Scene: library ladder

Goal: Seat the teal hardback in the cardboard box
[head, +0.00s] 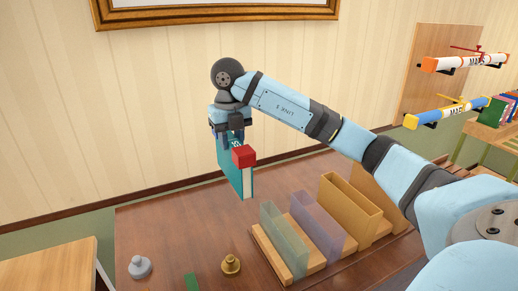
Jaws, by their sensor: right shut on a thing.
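The teal hardback (231,171) hangs upright from my right gripper (230,136), which is shut on its upper part. The book is in the air, left of the row of holders and above the brown table. The cardboard box (345,212) is a tan, narrow, open-topped holder at the right of the row, apart from the book. My left gripper is not in view.
A green translucent holder (284,238) and a purple one (318,222) stand left of the box on a wooden base (268,250). A brass piece (231,264), a grey piece (139,267) and a green item (191,281) are at the front.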

